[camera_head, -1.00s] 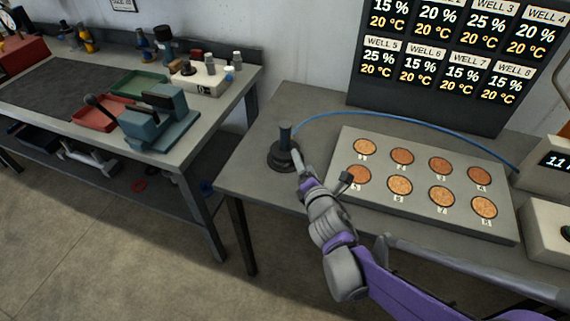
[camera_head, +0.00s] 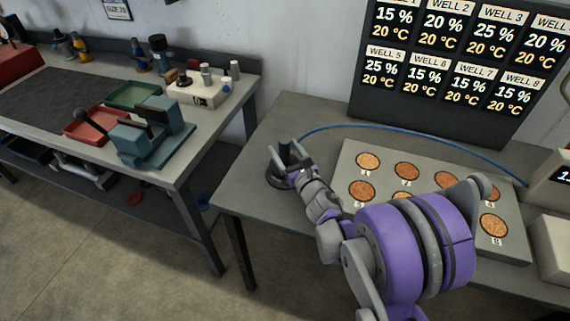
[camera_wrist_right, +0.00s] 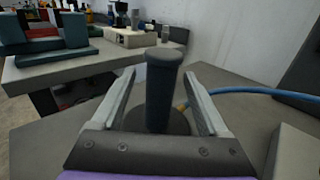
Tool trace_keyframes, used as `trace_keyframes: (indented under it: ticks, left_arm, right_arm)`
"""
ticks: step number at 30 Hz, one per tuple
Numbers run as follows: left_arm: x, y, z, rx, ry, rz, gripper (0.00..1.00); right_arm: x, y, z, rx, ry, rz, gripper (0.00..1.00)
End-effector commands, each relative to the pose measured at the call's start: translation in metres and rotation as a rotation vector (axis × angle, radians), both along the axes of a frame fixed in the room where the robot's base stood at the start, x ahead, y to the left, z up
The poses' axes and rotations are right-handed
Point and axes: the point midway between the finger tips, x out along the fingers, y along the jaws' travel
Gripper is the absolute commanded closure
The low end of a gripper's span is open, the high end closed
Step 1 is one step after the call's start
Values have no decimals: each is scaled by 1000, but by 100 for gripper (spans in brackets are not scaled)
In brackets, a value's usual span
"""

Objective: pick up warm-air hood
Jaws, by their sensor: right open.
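The warm-air hood (camera_head: 284,153) is a dark upright cylinder handle on a round black base, standing at the left of the near table with a blue hose beside it. In the right wrist view the hood's handle (camera_wrist_right: 163,85) stands upright between the two fingers. My right gripper (camera_head: 290,165) is open around the handle, with a finger on each side; the wrist view shows the open jaws (camera_wrist_right: 165,100) with small gaps at the handle. The round base is partly hidden by the gripper. My left gripper is not in view.
A grey plate (camera_head: 345,155) with several round wells lies right of the hood, partly covered by my right arm. A blue hose (camera_head: 400,129) arcs behind it. A dark display board (camera_head: 430,105) stands at the back. A second bench (camera_head: 215,118) with trays is at left.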

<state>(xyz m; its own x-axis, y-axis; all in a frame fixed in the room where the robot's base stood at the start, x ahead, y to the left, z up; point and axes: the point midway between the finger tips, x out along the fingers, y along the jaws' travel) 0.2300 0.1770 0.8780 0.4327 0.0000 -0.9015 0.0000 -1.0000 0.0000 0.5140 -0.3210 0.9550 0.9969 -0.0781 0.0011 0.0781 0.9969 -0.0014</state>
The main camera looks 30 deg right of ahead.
Motion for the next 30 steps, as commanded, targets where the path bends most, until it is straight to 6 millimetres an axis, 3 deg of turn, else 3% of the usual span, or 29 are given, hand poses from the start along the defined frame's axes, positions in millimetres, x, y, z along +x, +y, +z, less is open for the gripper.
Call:
trace_keyframes:
  ticks: [6,14,17,27,30]
  left_arm:
    - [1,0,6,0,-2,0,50]
    - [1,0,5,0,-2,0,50]
    - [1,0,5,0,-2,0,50]
    - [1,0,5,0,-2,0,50]
    - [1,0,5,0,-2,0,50]
  right_arm:
    - [30,-3,1,1,0,0,23]
    - [33,-3,1,1,0,-1,23]
    - [33,-3,1,1,0,-1,37]
    - [33,-3,1,1,0,-1,99]
    - [33,-3,1,1,0,-1,100]
